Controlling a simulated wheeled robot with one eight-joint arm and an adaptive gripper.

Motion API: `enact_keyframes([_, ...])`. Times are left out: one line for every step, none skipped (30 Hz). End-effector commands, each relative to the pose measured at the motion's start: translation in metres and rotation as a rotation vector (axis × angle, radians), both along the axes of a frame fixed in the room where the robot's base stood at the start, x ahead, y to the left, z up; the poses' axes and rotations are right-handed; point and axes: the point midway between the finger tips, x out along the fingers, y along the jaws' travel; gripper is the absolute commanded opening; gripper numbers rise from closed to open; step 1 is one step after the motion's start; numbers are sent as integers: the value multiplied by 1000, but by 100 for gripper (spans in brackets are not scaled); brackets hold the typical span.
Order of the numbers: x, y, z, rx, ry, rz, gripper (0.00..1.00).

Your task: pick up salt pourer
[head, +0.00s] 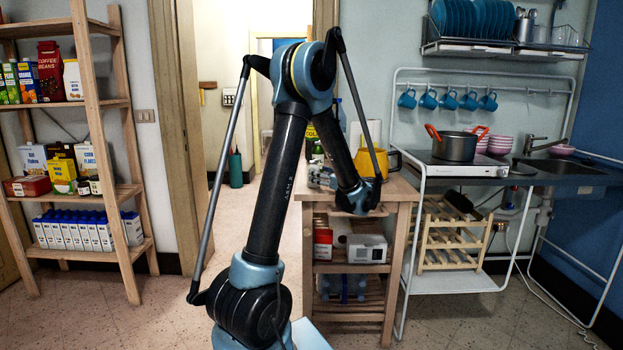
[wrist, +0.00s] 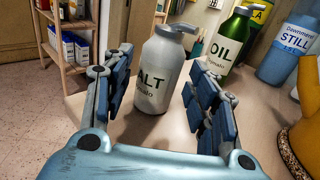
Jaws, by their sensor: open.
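The salt pourer (wrist: 155,75) is a white bottle with a grey pump-like spout and a dark "SALT" label. It stands upright on the wooden counter top (wrist: 150,135) in the wrist view. My gripper (wrist: 160,82) is open, with its blue-padded fingers to the left and right of the bottle's near side. I cannot tell whether either finger touches it. In the head view my gripper (head: 362,200) is at the wooden cart, mostly covered by my arm, and I cannot make out the salt pourer there.
A green oil bottle (wrist: 228,42) stands behind and right of the salt, with a blue water bottle (wrist: 288,55) further right. A yellow pot (wrist: 306,105) is at the right edge. In the head view, a shelf (head: 104,150) of boxes stands left and a stove (head: 462,164) right.

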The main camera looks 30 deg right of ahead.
Motion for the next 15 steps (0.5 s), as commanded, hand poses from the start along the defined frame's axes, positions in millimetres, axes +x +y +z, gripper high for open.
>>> enact_keyframes([9,2,0,0,0,3,53])
enact_keyframes([14,3,0,0,0,3,53])
enact_keyframes([19,4,0,0,0,3,53])
enact_keyframes([22,4,0,0,0,3,53])
enact_keyframes([26,5,0,0,0,2,53])
enact_keyframes([29,5,0,0,0,2,53])
enact_keyframes([31,6,0,0,0,1,53])
enact_keyframes([33,6,0,0,0,1,53])
enact_keyframes([34,6,0,0,0,1,53])
enact_keyframes([35,6,0,-1,0,1,53])
enact_keyframes([36,6,0,-1,0,1,53])
enact_keyframes([37,6,0,-1,0,1,53])
enact_keyframes([39,7,0,-1,0,1,53])
enact_keyframes([41,7,-1,-1,0,1,53])
enact_keyframes([44,7,-1,-1,0,1,53])
